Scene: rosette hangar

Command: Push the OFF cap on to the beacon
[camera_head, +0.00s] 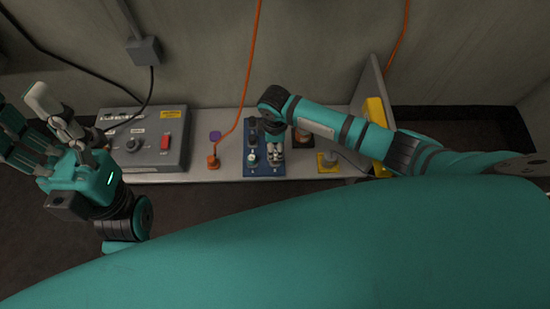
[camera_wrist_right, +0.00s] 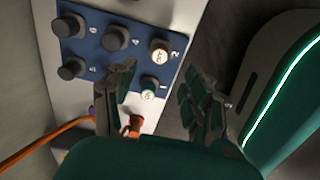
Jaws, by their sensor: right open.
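A blue rack (camera_head: 249,169) on the shelf holds several dark round caps. In the right wrist view, two caps have pale lettered tops: an upper one (camera_wrist_right: 160,50) and a lower green-white one (camera_wrist_right: 148,88). I cannot read which says OFF. My right gripper (camera_head: 275,155) is over the rack's right side, open, with nothing between its fingers; in the wrist view its fingers (camera_wrist_right: 160,80) flank the lower pale cap. A grey post on a yellow base (camera_head: 328,162), right of the rack, may be the beacon. My left gripper (camera_head: 42,125) is open, away at the left.
A grey control box (camera_head: 145,140) with a red switch stands at the left of the shelf (camera_head: 230,155). An orange plug (camera_head: 213,161) with a cable is left of the rack. An upright panel and yellow block (camera_head: 377,112) stand at the right end.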

